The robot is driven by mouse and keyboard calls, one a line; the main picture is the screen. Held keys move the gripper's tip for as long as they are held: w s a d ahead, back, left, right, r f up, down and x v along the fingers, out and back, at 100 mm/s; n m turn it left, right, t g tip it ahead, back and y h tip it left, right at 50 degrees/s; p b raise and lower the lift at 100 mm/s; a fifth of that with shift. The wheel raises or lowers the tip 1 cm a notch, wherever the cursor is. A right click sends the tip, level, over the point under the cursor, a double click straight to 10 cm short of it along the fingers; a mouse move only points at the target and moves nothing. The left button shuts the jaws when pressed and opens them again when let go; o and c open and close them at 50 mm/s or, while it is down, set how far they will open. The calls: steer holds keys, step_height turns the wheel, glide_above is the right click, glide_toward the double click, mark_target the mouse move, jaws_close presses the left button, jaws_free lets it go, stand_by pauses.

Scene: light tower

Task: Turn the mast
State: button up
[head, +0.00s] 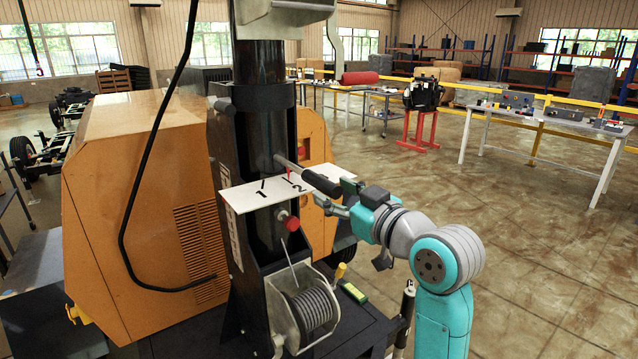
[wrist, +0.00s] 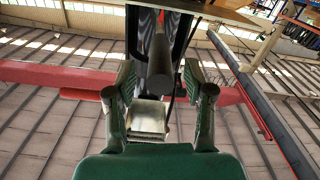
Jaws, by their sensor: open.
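The mast (head: 261,130) is a dark upright column rising from a black housing, with a grey head at the top edge. A metal bar with a black grip, the handle (head: 322,183), sticks out from it to the right, over a white plate (head: 245,199) marked 1 and 2. A small red pointer (head: 289,175) stands near the 2. My gripper (head: 338,206) is open at the handle's outer end. In the wrist view the handle (wrist: 160,62) lies between the spread fingers of my gripper (wrist: 158,85), with gaps visible on both sides.
A red knob (head: 291,223) sits below the plate, and a cable winch (head: 313,309) is lower down. The orange cabinet (head: 140,200) stands behind and left. A black cable (head: 146,160) hangs at left. Open floor (head: 540,260) lies to the right, before the work tables.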

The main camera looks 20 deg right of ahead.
mark_target(319, 183)
steer(key=shift+x, duration=2.8)
jaws_close()
